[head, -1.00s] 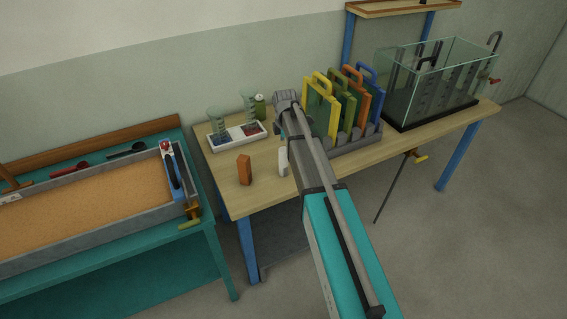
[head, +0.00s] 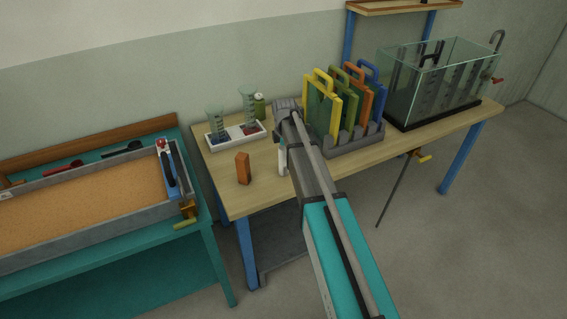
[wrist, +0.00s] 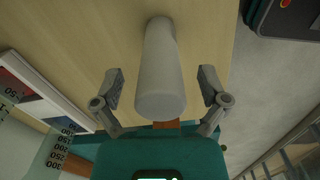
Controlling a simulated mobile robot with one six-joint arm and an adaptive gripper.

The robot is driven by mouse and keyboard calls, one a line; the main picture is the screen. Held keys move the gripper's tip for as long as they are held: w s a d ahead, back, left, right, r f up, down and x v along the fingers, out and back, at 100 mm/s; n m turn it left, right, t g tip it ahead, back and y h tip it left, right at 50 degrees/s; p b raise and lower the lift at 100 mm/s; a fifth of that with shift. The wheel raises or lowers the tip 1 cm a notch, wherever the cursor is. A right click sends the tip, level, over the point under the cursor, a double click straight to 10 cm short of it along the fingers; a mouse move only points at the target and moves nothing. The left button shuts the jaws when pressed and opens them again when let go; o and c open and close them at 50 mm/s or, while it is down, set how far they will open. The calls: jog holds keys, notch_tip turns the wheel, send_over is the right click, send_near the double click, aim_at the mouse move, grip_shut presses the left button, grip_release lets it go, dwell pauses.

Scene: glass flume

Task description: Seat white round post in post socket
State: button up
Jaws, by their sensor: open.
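The white round post (head: 282,157) stands on the wooden table, partly hidden by my arm in the head view. In the wrist view the white post (wrist: 160,70) lies between the two fingers of my gripper (wrist: 163,92), with a gap on each side. My gripper is open. The fingers are hidden behind my arm in the head view. I cannot make out the post socket for certain.
An orange block (head: 243,169) stands left of the post. A white tray (head: 237,134) with beakers is behind. A grey rack (head: 352,142) of coloured gate panels and a glass tank (head: 440,85) stand to the right.

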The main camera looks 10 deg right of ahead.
dwell(0.4)
grip_shut()
dwell(0.4)
jog(key=shift+r, duration=0.15)
notch_tip(320, 180, up, 3)
jog(key=p, duration=0.3)
jog(key=s+r+p, duration=0.9)
jog(key=s+p, duration=0.1)
jog(key=s, duration=0.4)
jog(key=shift+r, duration=0.4)
jog(key=shift+a, duration=0.1)
